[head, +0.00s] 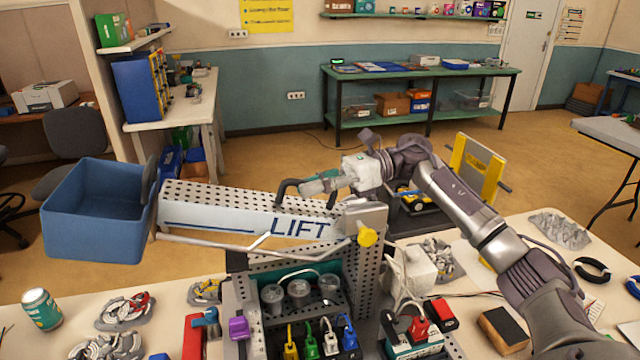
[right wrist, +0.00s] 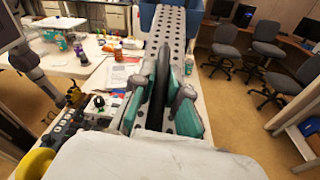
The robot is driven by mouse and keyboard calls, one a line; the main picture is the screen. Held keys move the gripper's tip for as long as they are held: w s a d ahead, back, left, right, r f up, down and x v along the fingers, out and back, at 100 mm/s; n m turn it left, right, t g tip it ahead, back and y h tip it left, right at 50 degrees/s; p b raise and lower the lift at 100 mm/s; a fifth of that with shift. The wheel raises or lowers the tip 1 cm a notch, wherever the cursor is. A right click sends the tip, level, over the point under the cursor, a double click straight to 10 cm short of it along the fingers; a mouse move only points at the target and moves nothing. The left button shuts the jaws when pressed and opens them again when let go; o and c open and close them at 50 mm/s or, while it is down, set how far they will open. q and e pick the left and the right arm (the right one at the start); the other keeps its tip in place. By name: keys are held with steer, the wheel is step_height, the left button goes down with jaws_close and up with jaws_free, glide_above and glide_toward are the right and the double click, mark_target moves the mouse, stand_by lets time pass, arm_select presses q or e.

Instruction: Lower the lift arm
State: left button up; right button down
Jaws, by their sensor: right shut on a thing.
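The lift arm (head: 240,209) is a perforated metal beam marked LIFT, near level above the table. A blue bin (head: 92,213) hangs at its left end. A yellow knob (head: 367,236) sits at its right end, by the perforated upright. My right gripper (head: 305,187) is shut on the dark handle (head: 284,187) on top of the beam. In the right wrist view, the teal fingers of the gripper (right wrist: 160,88) close around the black handle, with the beam (right wrist: 178,45) running away behind it. My left gripper is not in view.
Below the beam stands a base with grey cylinders and colored plugs (head: 310,340). A green can (head: 41,309), grey trays of parts (head: 125,311) and a white box (head: 412,272) are on the table. A yellow-framed device (head: 477,170) stands behind my right arm.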

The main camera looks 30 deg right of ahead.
mark_target(298, 206)
steer(key=a+f+h, duration=0.3)
steer(key=shift+w+f+g, duration=0.25)
steer(key=shift+w+g, duration=0.1)
steer(key=shift+g, duration=0.05)
steer(key=shift+a+f+h, duration=0.1)
steer(key=shift+f+h, duration=0.3)
steer(key=shift+f, duration=0.05)
steer(key=c, duration=1.2)
jaws_free()
steer(key=shift+w, duration=0.1)
steer(key=v, duration=1.2)
steer(key=shift+f, duration=0.1)
